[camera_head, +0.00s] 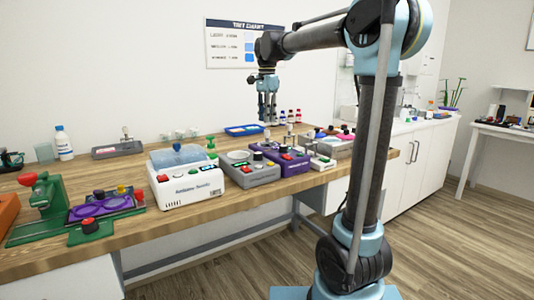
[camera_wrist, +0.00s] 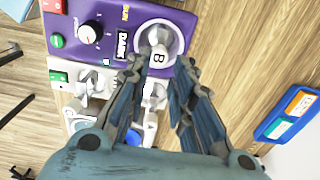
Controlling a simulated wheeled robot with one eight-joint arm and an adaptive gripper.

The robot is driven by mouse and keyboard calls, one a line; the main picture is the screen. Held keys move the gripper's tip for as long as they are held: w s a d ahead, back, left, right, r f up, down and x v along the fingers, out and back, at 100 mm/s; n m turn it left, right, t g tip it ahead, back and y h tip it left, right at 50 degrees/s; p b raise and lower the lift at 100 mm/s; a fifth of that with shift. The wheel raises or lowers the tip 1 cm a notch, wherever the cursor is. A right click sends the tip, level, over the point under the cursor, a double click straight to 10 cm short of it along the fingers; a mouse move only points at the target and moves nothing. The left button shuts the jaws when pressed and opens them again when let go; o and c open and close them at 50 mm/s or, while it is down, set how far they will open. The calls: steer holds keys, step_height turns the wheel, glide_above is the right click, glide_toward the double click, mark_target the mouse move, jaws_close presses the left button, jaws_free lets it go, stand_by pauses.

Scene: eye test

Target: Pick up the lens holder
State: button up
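I cannot tell for certain which thing is the lens holder. A purple plate with two rings (camera_head: 101,206) lies at the left of the bench in the head view. My gripper (camera_head: 268,117) hangs above the back of the bench, pointing down, well to the right of that plate. In the wrist view my gripper (camera_wrist: 166,62) has its fingers apart with nothing visibly held. A white round piece marked B (camera_wrist: 158,57) shows between the fingertips, in a pale ring on a purple device (camera_wrist: 88,12); it appears below them.
A white box device (camera_head: 186,185), a grey device (camera_head: 250,172) and the purple device (camera_head: 291,166) stand along the bench front. A green device (camera_head: 42,205) is at far left. A blue tray (camera_head: 244,130) and small bottles (camera_head: 290,116) are behind.

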mark_target(267, 138)
step_height(267, 138, down, 12)
stand_by(0.7)
steer(key=shift+c, duration=0.6)
jaws_close()
